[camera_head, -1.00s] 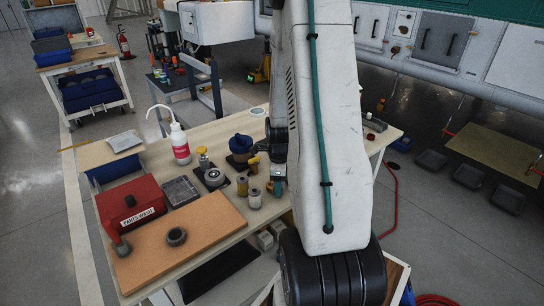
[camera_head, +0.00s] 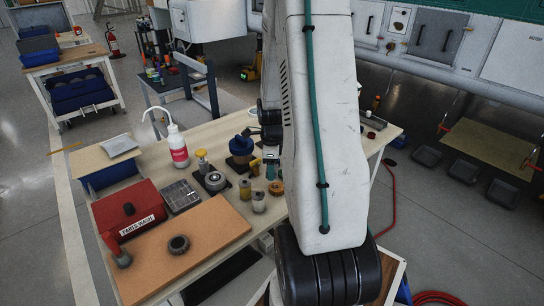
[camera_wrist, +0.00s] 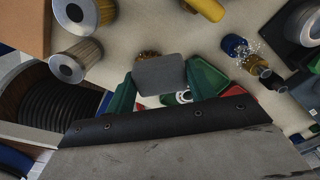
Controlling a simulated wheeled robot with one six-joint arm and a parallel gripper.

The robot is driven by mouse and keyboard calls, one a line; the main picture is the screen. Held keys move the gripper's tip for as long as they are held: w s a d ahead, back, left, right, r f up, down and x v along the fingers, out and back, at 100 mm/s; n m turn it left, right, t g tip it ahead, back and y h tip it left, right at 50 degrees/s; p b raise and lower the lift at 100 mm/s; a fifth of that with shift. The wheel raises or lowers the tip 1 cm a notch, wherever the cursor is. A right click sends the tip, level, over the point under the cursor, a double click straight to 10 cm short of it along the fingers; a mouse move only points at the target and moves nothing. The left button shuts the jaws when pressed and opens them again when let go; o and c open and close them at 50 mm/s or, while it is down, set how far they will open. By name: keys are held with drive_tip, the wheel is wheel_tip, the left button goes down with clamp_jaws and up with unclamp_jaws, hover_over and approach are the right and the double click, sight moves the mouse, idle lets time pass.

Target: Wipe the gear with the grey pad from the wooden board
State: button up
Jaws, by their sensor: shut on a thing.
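My gripper (camera_wrist: 161,84) has green fingers shut on a flat grey pad (camera_wrist: 158,70) in the wrist view. A brass-coloured, gear-like piece (camera_wrist: 148,54) shows partly behind the pad; I cannot tell whether they touch. In the head view this piece (camera_head: 276,188) lies on the table beside my arm, just below the teal fingertips (camera_head: 270,172). My arm hides most of the gripper and the pad in the head view.
A red parts-wash box (camera_head: 128,215) and grey tray (camera_head: 180,196) stand left.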

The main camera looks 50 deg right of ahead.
drive_tip(key=shift+r, duration=2.1)
